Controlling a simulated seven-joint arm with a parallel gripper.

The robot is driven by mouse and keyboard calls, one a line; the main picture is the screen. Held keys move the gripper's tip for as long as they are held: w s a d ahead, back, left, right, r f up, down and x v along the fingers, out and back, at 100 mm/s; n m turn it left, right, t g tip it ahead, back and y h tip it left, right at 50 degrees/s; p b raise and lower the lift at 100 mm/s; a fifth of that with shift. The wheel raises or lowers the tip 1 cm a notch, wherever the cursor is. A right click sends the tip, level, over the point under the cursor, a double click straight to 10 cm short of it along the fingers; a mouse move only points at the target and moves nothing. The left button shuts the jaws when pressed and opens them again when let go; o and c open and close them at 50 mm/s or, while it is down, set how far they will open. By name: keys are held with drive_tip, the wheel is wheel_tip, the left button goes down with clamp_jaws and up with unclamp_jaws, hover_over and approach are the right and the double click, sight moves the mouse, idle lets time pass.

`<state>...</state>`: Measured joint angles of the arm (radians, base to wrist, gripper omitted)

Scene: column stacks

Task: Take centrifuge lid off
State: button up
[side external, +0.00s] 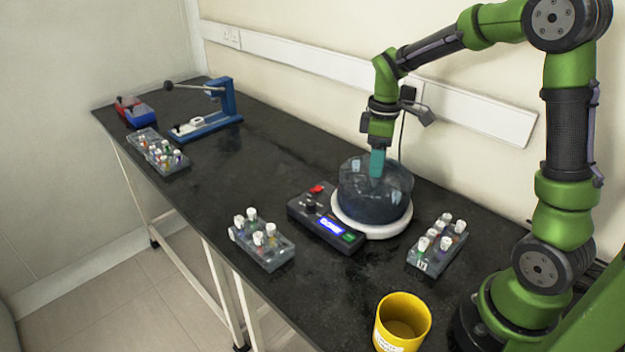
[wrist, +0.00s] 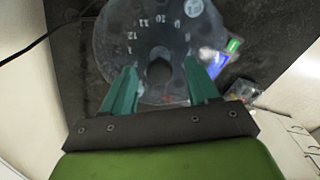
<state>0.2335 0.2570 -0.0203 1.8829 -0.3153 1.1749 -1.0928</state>
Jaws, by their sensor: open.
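The centrifuge (side external: 372,222) stands on the black bench, with a white round base and a dark, see-through round lid (side external: 360,178) on top. In the wrist view the lid (wrist: 112,45) is a clear disc with numbers around it and a dark round knob or hole (wrist: 159,72) at its middle. My gripper (side external: 377,176) points down over the lid. In the wrist view its two teal fingers (wrist: 160,78) are apart, one on each side of the dark centre. I cannot tell whether the fingertips touch the lid.
The control box (side external: 326,224) with a lit display sits left of the centrifuge. Tube racks stand at the front left (side external: 262,247) and right (side external: 437,248). A yellow mug (side external: 402,322) is near the front edge. A blue press-like device (side external: 212,118) stands farther back, with clear bench between.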

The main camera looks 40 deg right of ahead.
clamp_jaws()
idle(0.3)
